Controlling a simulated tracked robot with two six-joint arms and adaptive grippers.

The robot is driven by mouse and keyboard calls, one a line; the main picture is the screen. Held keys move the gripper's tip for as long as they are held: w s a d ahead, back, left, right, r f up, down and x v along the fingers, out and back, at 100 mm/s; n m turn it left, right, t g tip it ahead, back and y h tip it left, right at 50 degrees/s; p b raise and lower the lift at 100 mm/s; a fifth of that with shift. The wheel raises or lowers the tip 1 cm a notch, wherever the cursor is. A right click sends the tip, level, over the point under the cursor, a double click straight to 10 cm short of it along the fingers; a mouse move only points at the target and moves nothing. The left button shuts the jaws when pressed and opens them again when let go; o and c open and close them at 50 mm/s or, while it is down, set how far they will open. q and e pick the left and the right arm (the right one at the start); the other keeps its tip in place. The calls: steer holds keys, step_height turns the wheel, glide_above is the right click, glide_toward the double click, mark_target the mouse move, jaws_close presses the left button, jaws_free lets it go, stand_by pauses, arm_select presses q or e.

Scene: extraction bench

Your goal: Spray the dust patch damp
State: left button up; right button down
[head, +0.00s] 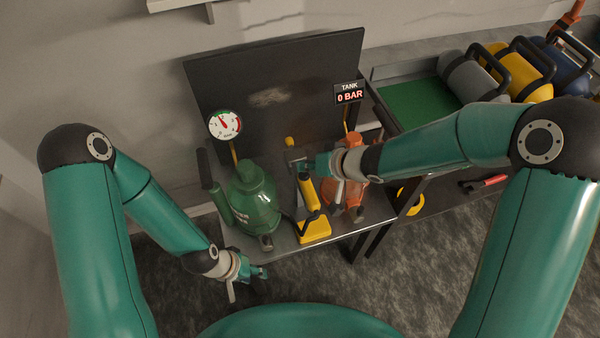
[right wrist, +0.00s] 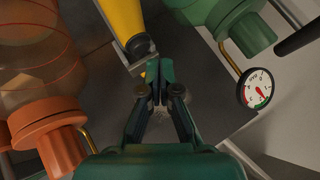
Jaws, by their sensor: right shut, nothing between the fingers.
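The dust patch (head: 267,97) is a pale smudge on the dark upright panel (head: 320,75). A green tank (head: 257,205) stands on the bench below it, with an orange tank (head: 352,180) to its right. Between them is a yellow pump (head: 308,193) with a yellow foot; it also shows in the right wrist view (right wrist: 124,22). My right gripper (head: 299,164) is shut and empty by the pump's top; its fingertips (right wrist: 158,68) appear beside the pump's grey end bar, contact unclear. My left gripper (head: 262,273) hangs low in front of the bench; its finger gap is unclear.
A round gauge (head: 224,125) stands left of the panel. A display (head: 348,93) reads TANK 0 BAR. At right are a green-floored tray (head: 412,104), grey, yellow and blue canisters (head: 523,68), and a red-handled tool (head: 483,184) lower down. Open floor lies before the bench.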

mark_target(306, 174)
steer(key=shift+f, duration=0.1)
stand_by(0.6)
steer(key=shift+w+f, duration=0.15)
steer(key=shift+f, duration=0.15)
steer(key=shift+f+b, duration=0.3)
steer(key=shift+f, duration=0.15)
stand_by(0.6)
steer(key=shift+r, duration=0.1)
steer(key=shift+r+p, duration=0.85)
steer(key=shift+p, duration=0.3)
step_height(306, 174, up, 6)
steer(key=p, duration=0.7)
